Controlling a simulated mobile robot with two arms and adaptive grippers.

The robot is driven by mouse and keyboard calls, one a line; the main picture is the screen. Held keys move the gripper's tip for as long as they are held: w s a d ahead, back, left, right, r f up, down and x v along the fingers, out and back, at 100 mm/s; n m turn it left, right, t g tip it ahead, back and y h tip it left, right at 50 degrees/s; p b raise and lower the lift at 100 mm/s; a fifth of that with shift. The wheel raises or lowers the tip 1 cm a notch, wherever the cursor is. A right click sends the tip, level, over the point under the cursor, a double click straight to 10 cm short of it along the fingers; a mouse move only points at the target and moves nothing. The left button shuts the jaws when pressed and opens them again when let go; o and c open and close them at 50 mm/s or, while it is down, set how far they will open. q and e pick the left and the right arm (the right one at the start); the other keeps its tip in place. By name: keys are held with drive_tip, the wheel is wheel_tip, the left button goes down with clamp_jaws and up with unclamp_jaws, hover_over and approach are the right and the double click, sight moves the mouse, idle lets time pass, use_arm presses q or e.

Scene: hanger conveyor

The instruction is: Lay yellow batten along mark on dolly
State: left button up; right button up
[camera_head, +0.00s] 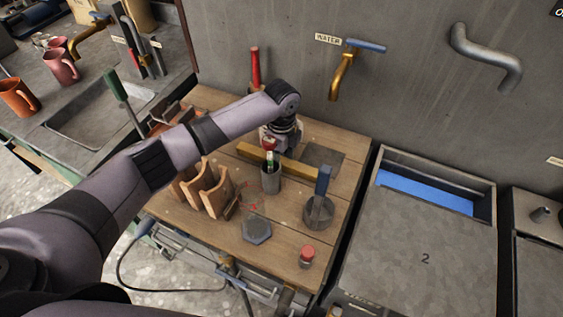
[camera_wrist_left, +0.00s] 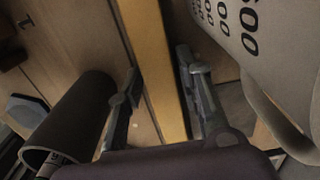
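The yellow batten (camera_head: 300,169) lies across the wooden workbench (camera_head: 290,225), behind a grey cup. It also shows in the left wrist view (camera_wrist_left: 160,60), running between my gripper's two fingers. My left gripper (camera_head: 280,148) is over the batten near its middle. In the left wrist view the fingers stand apart on either side of the batten, with a gap visible at the left finger, so it is open. In the head view its fingertips are mostly hidden. My right gripper is out of view. I cannot make out a dolly or a mark.
The grey cup (camera_head: 271,181) stands close in front of the batten. A pot with a blue handle (camera_head: 319,210), wooden holders (camera_head: 208,190), a hexagonal plate (camera_head: 257,230) and a red-capped piece (camera_head: 306,257) are nearby. A pale object with black digits (camera_wrist_left: 245,35) is beside the right finger.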

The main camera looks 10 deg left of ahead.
use_arm(q)
clamp_jaws()
drive_tip(key=shift+r, duration=0.1)
idle(0.3)
